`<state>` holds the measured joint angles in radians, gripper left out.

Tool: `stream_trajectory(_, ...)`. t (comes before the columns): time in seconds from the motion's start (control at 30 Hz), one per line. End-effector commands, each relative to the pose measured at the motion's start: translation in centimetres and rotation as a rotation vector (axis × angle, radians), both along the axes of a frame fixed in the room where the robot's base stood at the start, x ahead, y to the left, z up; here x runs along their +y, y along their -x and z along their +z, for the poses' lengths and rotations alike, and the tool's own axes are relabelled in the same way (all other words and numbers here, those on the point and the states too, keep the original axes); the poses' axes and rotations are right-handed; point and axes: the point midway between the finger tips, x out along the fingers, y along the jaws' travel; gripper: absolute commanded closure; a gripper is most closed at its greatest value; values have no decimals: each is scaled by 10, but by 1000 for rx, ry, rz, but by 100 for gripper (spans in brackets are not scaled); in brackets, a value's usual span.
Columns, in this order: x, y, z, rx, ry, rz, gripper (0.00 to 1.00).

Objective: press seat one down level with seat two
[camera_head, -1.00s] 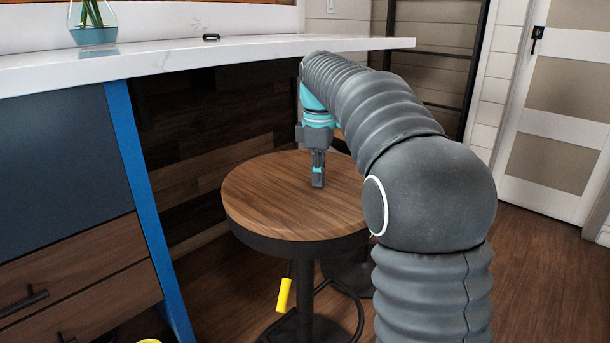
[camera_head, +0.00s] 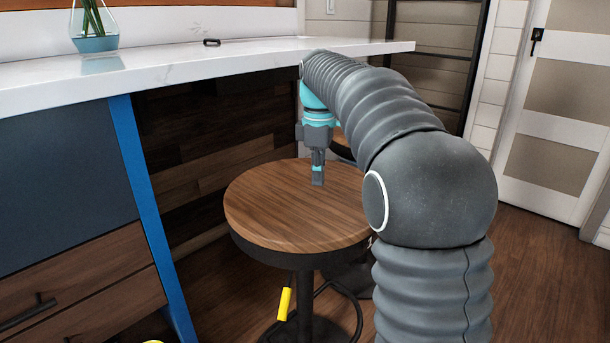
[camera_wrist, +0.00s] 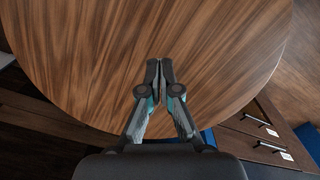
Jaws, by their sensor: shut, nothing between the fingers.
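A round wooden stool seat (camera_head: 275,215) with a dark rim stands in front of the counter. I take it as seat one; it fills much of the wrist view (camera_wrist: 90,50). A yellow lever (camera_head: 285,303) hangs under it. My gripper (camera_head: 318,184) points straight down over the far half of this seat, its fingers shut and empty. In the wrist view, the fingertips (camera_wrist: 159,65) meet at or just over the wood; I cannot tell if they touch. A second wooden seat (camera_head: 344,148), likely seat two, shows as a small strip behind my arm, mostly hidden.
A white counter (camera_head: 200,65) overhangs the back and left, with a glass vase (camera_head: 95,30) and a small dark object (camera_head: 211,43) on it. A blue panel edge (camera_head: 145,205) and drawers (camera_head: 75,290) stand left. Open wood floor (camera_head: 535,290) lies right.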

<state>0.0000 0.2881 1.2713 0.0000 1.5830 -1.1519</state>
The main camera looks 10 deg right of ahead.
Motion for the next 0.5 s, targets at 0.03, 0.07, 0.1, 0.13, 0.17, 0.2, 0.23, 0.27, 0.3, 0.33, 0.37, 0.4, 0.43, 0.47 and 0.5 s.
stream_trajectory(0.03,0,0,7,0,0,0,100)
stream_trajectory(0.07,0,0,9,0,0,0,100)
stream_trajectory(0.1,0,0,12,0,0,0,100)
stream_trajectory(0.13,0,0,13,0,0,0,100)
stream_trajectory(0.17,0,0,15,0,0,0,100)
stream_trajectory(0.2,0,0,18,0,0,0,100)
stream_trajectory(0.23,0,0,20,0,0,0,100)
stream_trajectory(0.27,0,0,22,0,0,0,100)
stream_trajectory(0.3,0,0,24,0,0,0,100)
stream_trajectory(0.33,0,0,26,0,0,0,100)
stream_trajectory(0.37,0,0,28,-1,0,0,100)
stream_trajectory(0.4,0,0,31,-1,0,0,100)
stream_trajectory(0.43,0,0,32,-1,0,0,100)
stream_trajectory(0.47,0,0,34,-1,0,0,100)
stream_trajectory(0.5,0,0,36,-1,0,0,100)
